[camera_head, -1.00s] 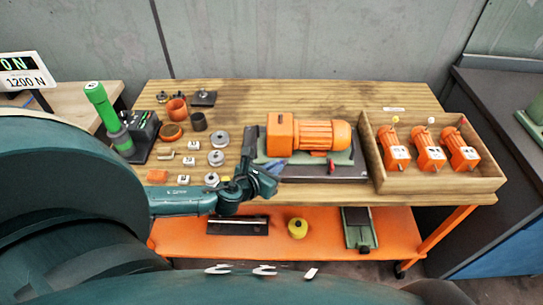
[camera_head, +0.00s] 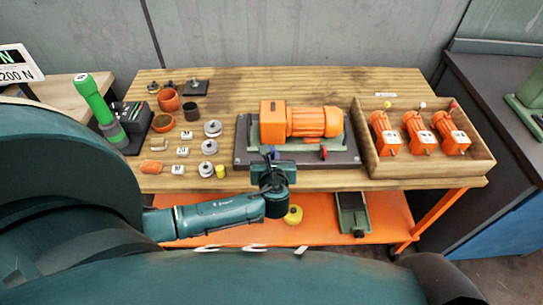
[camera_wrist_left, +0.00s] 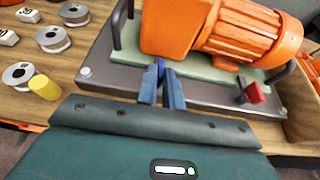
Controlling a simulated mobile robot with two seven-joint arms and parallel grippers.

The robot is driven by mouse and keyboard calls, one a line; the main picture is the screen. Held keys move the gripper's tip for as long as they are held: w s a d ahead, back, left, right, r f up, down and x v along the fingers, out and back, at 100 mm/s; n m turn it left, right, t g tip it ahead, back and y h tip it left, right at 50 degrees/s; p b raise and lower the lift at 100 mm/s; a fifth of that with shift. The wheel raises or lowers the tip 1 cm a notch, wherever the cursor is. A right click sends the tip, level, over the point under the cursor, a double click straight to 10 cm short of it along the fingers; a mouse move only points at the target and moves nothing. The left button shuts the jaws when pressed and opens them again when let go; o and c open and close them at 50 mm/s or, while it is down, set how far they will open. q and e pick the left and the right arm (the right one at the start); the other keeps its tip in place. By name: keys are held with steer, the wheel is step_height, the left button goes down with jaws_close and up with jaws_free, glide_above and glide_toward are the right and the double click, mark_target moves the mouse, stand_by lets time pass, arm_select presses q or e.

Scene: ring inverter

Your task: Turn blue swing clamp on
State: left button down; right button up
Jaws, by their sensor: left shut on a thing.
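The blue swing clamp (camera_wrist_left: 161,70) shows as a small blue piece at the front edge of the green plate, in front of the orange motor (camera_head: 299,123). My left gripper (camera_wrist_left: 162,88) is shut on it, with the fingertips close together around the blue piece. In the head view the left gripper (camera_head: 271,160) is at the front edge of the grey base plate (camera_head: 340,158) and mostly hides the clamp. A red clamp (camera_wrist_left: 254,93) stands on the plate to the right. My right gripper is not in view.
A wooden tray (camera_head: 438,173) with three orange motors stands right of the base plate. Metal rings, a yellow cylinder (camera_head: 220,171) and small white blocks lie to the left. An orange shelf (camera_head: 380,222) is below the table.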

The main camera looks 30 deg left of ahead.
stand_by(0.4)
arm_select(q)
steer(key=c, duration=1.5)
jaws_free()
steer(key=shift+c, duration=0.2)
steer(key=v, duration=1.3)
